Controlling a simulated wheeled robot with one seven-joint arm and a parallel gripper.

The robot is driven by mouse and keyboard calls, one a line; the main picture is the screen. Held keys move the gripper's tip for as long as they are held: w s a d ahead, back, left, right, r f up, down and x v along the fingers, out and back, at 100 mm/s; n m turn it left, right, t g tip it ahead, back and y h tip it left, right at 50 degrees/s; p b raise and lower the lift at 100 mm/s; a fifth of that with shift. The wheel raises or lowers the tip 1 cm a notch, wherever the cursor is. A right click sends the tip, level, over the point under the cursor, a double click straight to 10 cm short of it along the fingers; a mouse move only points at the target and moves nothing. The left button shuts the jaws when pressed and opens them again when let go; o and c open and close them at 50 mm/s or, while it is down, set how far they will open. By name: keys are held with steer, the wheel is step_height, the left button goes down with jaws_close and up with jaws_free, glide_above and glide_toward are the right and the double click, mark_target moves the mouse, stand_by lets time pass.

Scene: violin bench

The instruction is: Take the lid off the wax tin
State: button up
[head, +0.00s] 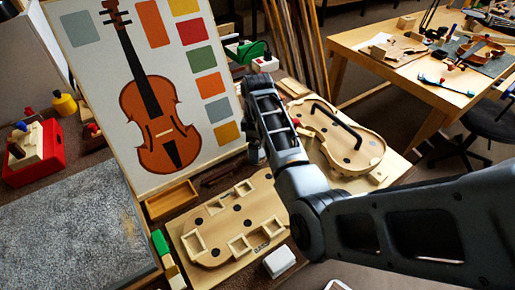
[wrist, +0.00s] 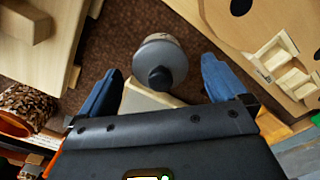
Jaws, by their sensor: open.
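In the wrist view a round grey tin with a lid (wrist: 160,55) stands between my fingertips, seen from above. A dark round knob (wrist: 160,78) shows on its near side. My gripper (wrist: 163,70) is open, with one blue finger on each side of the tin and a visible gap to both. A pale block (wrist: 145,100) lies below the tin in the picture, partly hidden by the gripper body. I cannot make out the tin in the head view, where my arm covers part of the bench.
In the wrist view a pale wooden board (wrist: 245,25) with dark holes lies at right and a wooden piece (wrist: 30,60) at left. In the head view a violin picture panel (head: 215,140) stands behind, with a wooden form (head: 215,215) and white box (head: 280,261) in front.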

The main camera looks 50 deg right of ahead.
steer(key=shift+f, duration=0.15)
steer(key=c, duration=1.1)
steer(key=shift+r, duration=0.2)
